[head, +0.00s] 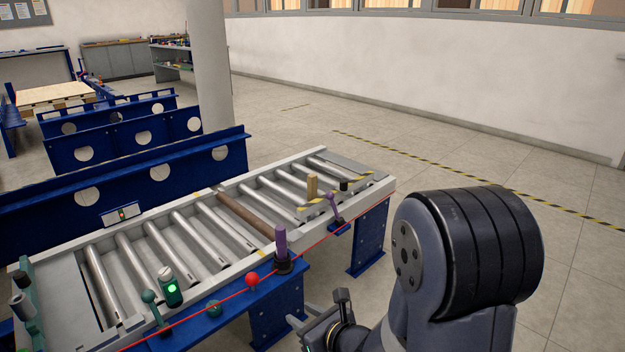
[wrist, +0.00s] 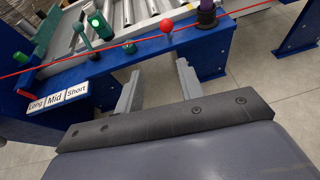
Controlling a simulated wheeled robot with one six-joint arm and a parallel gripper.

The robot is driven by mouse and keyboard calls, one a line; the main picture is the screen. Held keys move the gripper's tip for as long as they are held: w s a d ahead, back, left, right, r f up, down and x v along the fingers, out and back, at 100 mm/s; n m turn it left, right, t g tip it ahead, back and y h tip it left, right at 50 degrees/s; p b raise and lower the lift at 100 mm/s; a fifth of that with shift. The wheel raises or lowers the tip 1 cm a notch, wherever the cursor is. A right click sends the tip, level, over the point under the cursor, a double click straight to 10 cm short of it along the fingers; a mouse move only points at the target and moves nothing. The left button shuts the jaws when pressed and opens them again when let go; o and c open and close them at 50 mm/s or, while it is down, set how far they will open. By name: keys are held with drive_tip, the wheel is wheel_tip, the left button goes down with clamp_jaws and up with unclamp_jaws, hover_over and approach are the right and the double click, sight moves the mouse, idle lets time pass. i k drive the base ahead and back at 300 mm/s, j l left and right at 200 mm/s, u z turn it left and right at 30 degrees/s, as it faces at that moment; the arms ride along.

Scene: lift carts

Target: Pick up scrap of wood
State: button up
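A small tan wooden block (head: 312,187), which looks like the scrap of wood, stands upright near the far right end of the roller conveyor (head: 50,273). It is not visible in the wrist view. My gripper (wrist: 158,80) is open and empty, its two grey fingers apart in front of the conveyor's blue side. In the head view my gripper (head: 306,322) is low at the near side of the conveyor, well short of the block.
A brown roller (head: 245,215) lies among steel ones. Blue frames (head: 120,165) stand behind. Floor at right is clear.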

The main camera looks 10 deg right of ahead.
sight(311, 178)
drive_tip(key=i+l, duration=0.2)
drive_tip(key=i, duration=0.25)
drive_tip(key=i+l, duration=0.15)
drive_tip(key=i, duration=0.3)
drive_tip(key=i+l+u, duration=0.1)
drive_tip(key=i, duration=0.3)
drive_tip(key=i+l, duration=0.3)
drive_tip(key=i, duration=0.15)
drive_tip(key=i+l, duration=0.2)
drive_tip(key=i, duration=0.25)
